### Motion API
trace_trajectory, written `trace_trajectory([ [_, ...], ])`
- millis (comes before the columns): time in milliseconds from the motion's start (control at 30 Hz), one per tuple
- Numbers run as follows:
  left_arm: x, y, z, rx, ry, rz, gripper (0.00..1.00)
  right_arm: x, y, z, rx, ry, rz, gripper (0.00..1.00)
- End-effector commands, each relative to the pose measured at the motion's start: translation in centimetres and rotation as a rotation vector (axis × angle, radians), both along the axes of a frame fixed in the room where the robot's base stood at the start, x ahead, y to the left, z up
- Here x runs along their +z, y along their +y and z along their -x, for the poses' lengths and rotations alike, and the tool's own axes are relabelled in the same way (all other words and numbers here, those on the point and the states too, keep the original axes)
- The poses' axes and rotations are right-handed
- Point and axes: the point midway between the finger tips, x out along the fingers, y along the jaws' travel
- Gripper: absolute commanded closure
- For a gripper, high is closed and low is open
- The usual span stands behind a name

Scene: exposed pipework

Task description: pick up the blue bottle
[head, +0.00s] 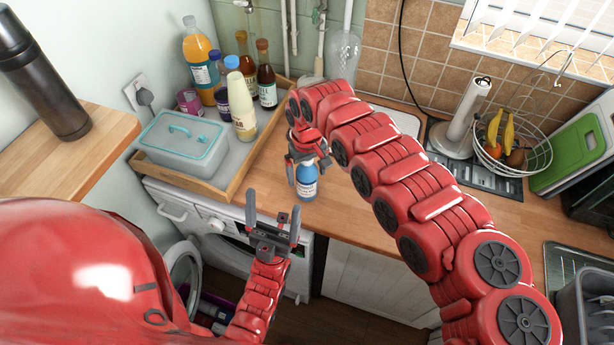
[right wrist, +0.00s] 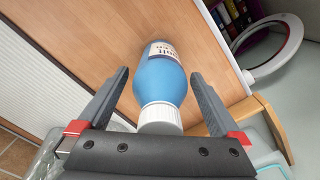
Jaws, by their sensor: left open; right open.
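The blue bottle (head: 307,181) stands upright on the wooden counter, near its front edge. It has a white label and a white cap. In the right wrist view, the blue bottle (right wrist: 161,75) lies between the two spread fingers of my right gripper (right wrist: 162,88), with visible gaps on both sides. Its white cap is close to the gripper's palm. My left gripper (head: 272,212) is open and empty, pointing up in front of the washing machine.
A wooden tray (head: 222,190) left of the bottle holds several bottles and a teal-trimmed box (head: 182,143). A washing machine (head: 215,222) with its door open is below the counter. A fruit basket (head: 512,150) and paper towel roll (head: 467,110) stand at the right.

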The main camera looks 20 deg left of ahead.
Motion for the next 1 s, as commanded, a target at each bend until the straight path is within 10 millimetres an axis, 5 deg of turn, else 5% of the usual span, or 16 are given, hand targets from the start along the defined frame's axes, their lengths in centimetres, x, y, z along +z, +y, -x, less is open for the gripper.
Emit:
trace_trajectory([
  [67, -0.04, 0.0, 0.0, 0.0, 0.0, 0.0, 0.11, -0.02, -0.01, 0.0, 0.0, 0.0, 0.0, 0.0],
  [633, -0.05, 0.0, 0.0, 0.0, 0.0, 0.0, 0.11, 0.01, -0.04, 0.01, -0.001, 0.001, 0.001, 1.0],
  [1000, -0.04, 0.0, 0.0, 0.0, 0.0, 0.0, 0.11, 0.08, -0.02, -0.02, -0.001, 0.001, 0.001, 1.0],
])
